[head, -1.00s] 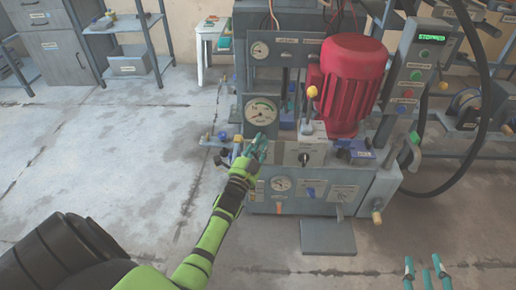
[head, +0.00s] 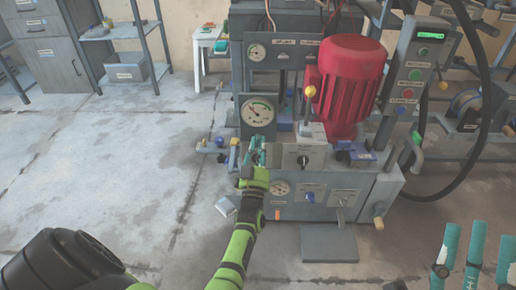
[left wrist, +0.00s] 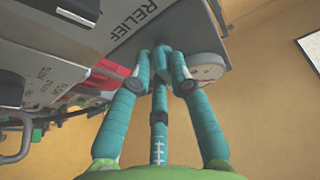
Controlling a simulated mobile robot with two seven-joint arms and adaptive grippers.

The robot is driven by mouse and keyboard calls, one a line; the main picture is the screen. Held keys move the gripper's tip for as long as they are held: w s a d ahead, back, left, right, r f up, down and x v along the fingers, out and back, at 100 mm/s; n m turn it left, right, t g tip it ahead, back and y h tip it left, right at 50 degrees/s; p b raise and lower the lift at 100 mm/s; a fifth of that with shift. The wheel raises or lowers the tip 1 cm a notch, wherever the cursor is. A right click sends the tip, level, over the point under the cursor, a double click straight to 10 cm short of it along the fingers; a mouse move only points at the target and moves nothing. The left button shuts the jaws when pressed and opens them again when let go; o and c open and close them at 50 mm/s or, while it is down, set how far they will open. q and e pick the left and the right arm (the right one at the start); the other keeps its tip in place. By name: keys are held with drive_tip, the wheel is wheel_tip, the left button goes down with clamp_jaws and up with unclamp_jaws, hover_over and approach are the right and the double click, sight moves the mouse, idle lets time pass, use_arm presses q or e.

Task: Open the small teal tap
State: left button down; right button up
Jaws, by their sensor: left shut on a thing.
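My left gripper (head: 256,150) is at the front left of the press, just below the big round gauge. In the left wrist view its teal fingers (left wrist: 163,58) come together under the panel edge marked RELIEF (left wrist: 142,20). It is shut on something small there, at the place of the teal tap. The tap itself is hidden by the fingers, which have the same colour, so its handle angle cannot be told. My right gripper (head: 478,232) is at the lower right, empty, with its fingers spread, well away from the press.
The large gauge (head: 258,110) stands right behind my left gripper. A yellow-knobbed lever (head: 309,105), a red motor (head: 350,80) and a button panel (head: 415,75) are to the right. A grey plate (head: 329,243) lies before the press. The floor at left is clear.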

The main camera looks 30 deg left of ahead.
use_arm(q)
drive_tip(key=shift+w+a+r+n+g+y, duration=0.1)
drive_tip(key=shift+r+n+g+y, duration=0.15)
drive_tip(key=shift+n+y, duration=0.35)
drive_tip(key=shift+r+n+g+y, duration=0.2)
drive_tip(key=shift+n+y, duration=0.1)
drive_tip(key=shift+n, duration=0.6)
drive_tip(key=c, duration=1.2)
unclamp_jaws()
drive_tip(key=shift+f, duration=0.2)
